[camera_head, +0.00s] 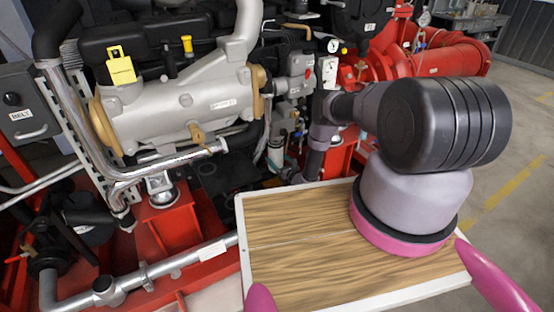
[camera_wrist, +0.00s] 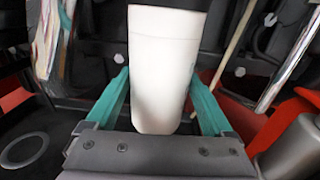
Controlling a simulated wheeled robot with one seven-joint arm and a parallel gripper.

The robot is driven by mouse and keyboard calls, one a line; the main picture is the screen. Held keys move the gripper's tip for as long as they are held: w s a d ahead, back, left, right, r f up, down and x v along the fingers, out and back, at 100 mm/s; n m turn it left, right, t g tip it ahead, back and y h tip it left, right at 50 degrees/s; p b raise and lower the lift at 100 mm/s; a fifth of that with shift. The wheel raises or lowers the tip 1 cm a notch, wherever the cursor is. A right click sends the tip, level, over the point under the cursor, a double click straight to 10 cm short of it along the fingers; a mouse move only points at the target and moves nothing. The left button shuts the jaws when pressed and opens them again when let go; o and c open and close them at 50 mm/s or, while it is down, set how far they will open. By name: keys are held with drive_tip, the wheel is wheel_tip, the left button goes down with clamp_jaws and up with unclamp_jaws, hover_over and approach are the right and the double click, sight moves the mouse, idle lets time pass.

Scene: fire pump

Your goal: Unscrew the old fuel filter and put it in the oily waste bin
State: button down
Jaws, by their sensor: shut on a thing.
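The old fuel filter, a plain white cylinder (camera_wrist: 165,70), stands large in the middle of the wrist view. My gripper (camera_wrist: 163,95) has one teal finger on each side of it and is shut on it. The filter's upper end meets a dark part at the top of the picture; I cannot tell whether it is still screwed on there. In the head view the filter (camera_head: 275,153) shows small and pale beside the engine, with my gripper (camera_head: 276,168) at it, partly hidden by my wrist. I cannot make out an oily waste bin for certain.
The silver and black engine (camera_head: 180,100) fills the left of the head view, with red frame parts (camera_head: 168,225) and pipes close below. A wood-topped board with a white rim (camera_head: 242,235) lies in front. Red pump pipes (camera_head: 435,58) stand behind. Open floor shows at right.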

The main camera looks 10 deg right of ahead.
drive_tip(key=v, duration=1.2)
drive_tip(key=shift+a, duration=0.3)
idle(0.4)
drive_tip(key=shift+s, duration=0.1)
